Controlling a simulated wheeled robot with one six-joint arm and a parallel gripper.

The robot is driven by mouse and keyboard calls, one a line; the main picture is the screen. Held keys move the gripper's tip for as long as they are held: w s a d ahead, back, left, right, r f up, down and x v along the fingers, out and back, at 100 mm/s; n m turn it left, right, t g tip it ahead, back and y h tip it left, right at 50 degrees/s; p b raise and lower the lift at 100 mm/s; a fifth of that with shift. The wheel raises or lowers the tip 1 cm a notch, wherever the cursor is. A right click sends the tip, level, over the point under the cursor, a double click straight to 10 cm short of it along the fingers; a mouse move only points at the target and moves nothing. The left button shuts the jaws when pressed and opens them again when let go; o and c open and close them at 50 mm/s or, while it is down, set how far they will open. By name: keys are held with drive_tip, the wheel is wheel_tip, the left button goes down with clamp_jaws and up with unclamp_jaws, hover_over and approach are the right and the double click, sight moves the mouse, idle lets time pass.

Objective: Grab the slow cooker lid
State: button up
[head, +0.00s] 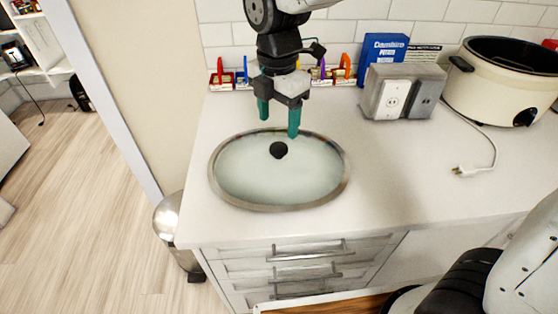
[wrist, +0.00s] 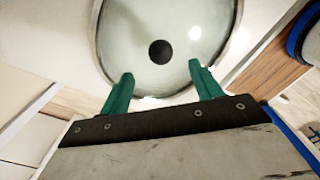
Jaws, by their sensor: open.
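The slow cooker lid (head: 255,180) lies flat on the white counter. It is an oval of pale glass with a grey rim and a round black knob (head: 278,150) at its middle. The lid also shows in the wrist view (wrist: 130,55), with the knob (wrist: 161,52) beyond the fingertips. My gripper (head: 279,122) has teal fingers and points down above the far edge of the lid. It is open and empty. In the wrist view the fingers (wrist: 162,78) stand apart, with the knob lined up roughly between them. The fingers look clear of the knob.
The cream slow cooker base (head: 490,95) stands without a lid at the back right, its plug (head: 465,170) on the counter. A grey outlet box (head: 400,92), a blue box (head: 380,50) and several colourful small items (head: 342,70) stand along the wall. The counter's front right is clear.

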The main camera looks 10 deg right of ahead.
sight(278, 146)
wheel_tip(278, 146, down, 6)
drive_tip(key=shift+f, duration=0.25)
drive_tip(key=shift+c, duration=0.3)
clamp_jaws()
